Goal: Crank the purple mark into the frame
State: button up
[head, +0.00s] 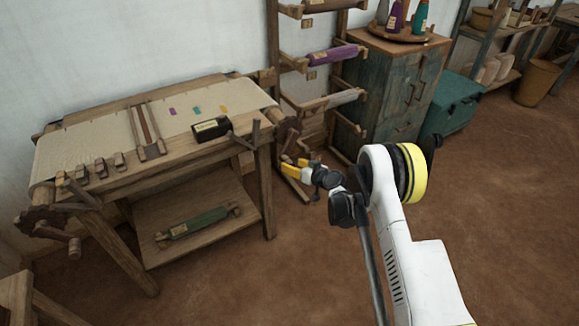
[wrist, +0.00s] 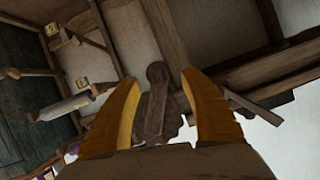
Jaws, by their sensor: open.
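The loom (head: 110,175) carries a pale cloth (head: 85,140) with a purple mark (head: 172,111) to the right of a narrow wooden frame (head: 147,132) lying across it. A teal mark (head: 197,110) and a yellow mark (head: 223,108) lie further right. A wooden crank (head: 287,135) is at the loom's right end; another crank (head: 62,240) is at the lower left. My gripper (head: 288,168) has yellow fingers and is just below the right crank. In the wrist view my open gripper (wrist: 163,80) has a dark wooden crank arm (wrist: 156,105) between its fingers; I cannot tell whether they touch it.
A small black box (head: 211,128) and several small blocks (head: 100,168) rest on the loom's front edge. A green roll (head: 197,222) lies on the lower shelf. A rack with a purple roll (head: 333,56) and a cabinet (head: 400,85) stand behind.

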jog(key=b+x, duration=0.1)
jog(key=x, duration=0.3)
jog(key=shift+w, duration=0.1)
grip_shut()
